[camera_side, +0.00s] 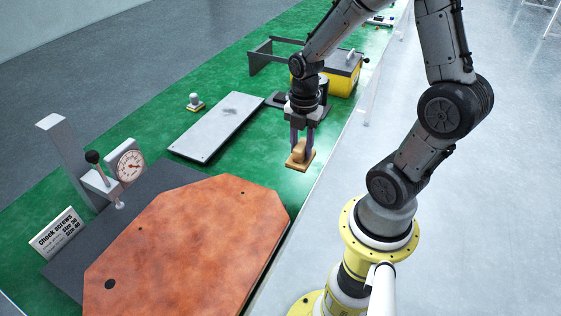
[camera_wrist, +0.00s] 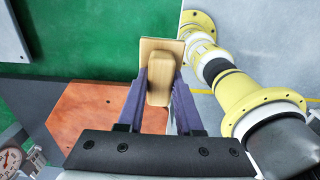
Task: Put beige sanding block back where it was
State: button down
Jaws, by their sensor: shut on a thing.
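The beige sanding block (camera_side: 300,156) has a raised wooden grip on a flat, wider base. My gripper (camera_side: 302,143) is shut on its grip and points down in the side view. The block is at the right edge of the green table, near the far corner of the orange-brown plate. In the wrist view the block (camera_wrist: 159,75) sits between the two purple fingers of my gripper (camera_wrist: 160,85). I cannot tell for sure whether its base touches the table or hangs just above it.
The orange-brown plate (camera_side: 190,250) lies on a dark mat beside a dial gauge stand (camera_side: 125,165) and a "Check screws" sign (camera_side: 57,232). Green table around the block is clear.

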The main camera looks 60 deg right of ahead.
jog(key=w+d+f, duration=0.1)
jog(key=w+f, duration=0.1)
jog(key=w+d+f, duration=0.1)
jog(key=w+f, duration=0.1)
jog(key=w+d+f, duration=0.1)
jog(key=w+f, duration=0.1)
jog(key=w, duration=0.1)
jog(key=shift+d+f, duration=0.1)
jog(key=shift+f, duration=0.3)
jog(key=shift+w+f, duration=0.1)
jog(key=shift+f, duration=0.1)
jog(key=shift+w+d+f, duration=0.1)
jog(key=shift+w+f, duration=0.05)
jog(key=shift+f, duration=1.45)
jog(key=shift+f, duration=0.1)
jog(key=c, duration=0.6)
grip_release()
jog(key=shift+o, duration=0.2)
